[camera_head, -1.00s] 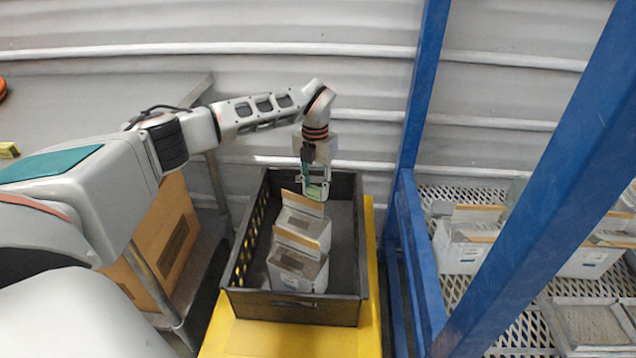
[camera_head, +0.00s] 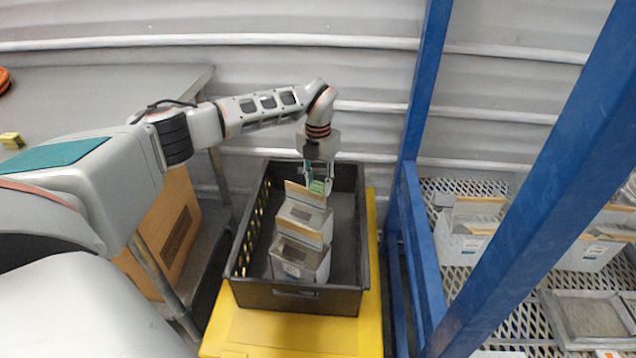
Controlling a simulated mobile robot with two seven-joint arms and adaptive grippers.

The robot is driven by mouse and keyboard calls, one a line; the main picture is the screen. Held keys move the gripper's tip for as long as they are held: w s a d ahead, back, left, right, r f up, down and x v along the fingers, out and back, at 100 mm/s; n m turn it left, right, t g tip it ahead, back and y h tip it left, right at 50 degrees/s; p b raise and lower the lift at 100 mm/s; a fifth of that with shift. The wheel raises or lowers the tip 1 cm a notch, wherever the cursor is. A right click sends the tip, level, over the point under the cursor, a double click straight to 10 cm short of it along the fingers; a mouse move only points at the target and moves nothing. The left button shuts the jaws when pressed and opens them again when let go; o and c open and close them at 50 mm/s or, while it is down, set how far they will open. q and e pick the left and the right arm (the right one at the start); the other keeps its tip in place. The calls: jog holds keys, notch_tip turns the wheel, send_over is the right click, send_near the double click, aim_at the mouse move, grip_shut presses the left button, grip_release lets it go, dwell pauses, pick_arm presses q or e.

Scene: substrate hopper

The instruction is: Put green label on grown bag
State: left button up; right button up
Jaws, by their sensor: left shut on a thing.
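My left gripper (camera_head: 317,184) points down over the dark crate (camera_head: 360,240). It is shut on a small green label (camera_head: 318,187). The label is at the far side of the rear white bag (camera_head: 304,222), close to its tan top strip (camera_head: 305,192). I cannot tell whether the label touches the bag. A second white bag (camera_head: 299,262) with a tan strip stands in front of the first in the crate. My right gripper is not in view.
The crate stands on a yellow platform (camera_head: 290,334). Blue rack posts (camera_head: 408,180) rise just right of it. More white bags (camera_head: 463,240) stand on the mesh shelf. A cardboard box (camera_head: 170,235) is under the grey table at left.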

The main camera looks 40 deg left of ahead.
pick_arm(q)
jog(key=shift+s+d+f, duration=0.1)
jog(key=shift+s+f, duration=0.2)
jog(key=shift+f, duration=0.25)
jog(key=shift+s+d+f, duration=0.1)
jog(key=shift+s+f, duration=0.15)
jog(key=shift+f, duration=0.3)
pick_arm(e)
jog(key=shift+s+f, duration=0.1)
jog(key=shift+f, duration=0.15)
pick_arm(q)
jog(key=shift+s, duration=0.1)
jog(key=shift+f, duration=0.1)
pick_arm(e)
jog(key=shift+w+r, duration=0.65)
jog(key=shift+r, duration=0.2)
pick_arm(q)
jog(key=shift+d, duration=0.1)
jog(key=o, duration=0.7)
jog(key=shift+o, duration=0.5)
jog(key=shift+f+p, duration=0.15)
jog(key=shift+p, duration=0.15)
jog(key=shift+w+r, duration=0.3)
jog(key=shift+r, duration=0.2)
jog(key=o, duration=0.8)
jog(key=shift+a+r, duration=0.1)
jog(key=shift+a, duration=0.15)
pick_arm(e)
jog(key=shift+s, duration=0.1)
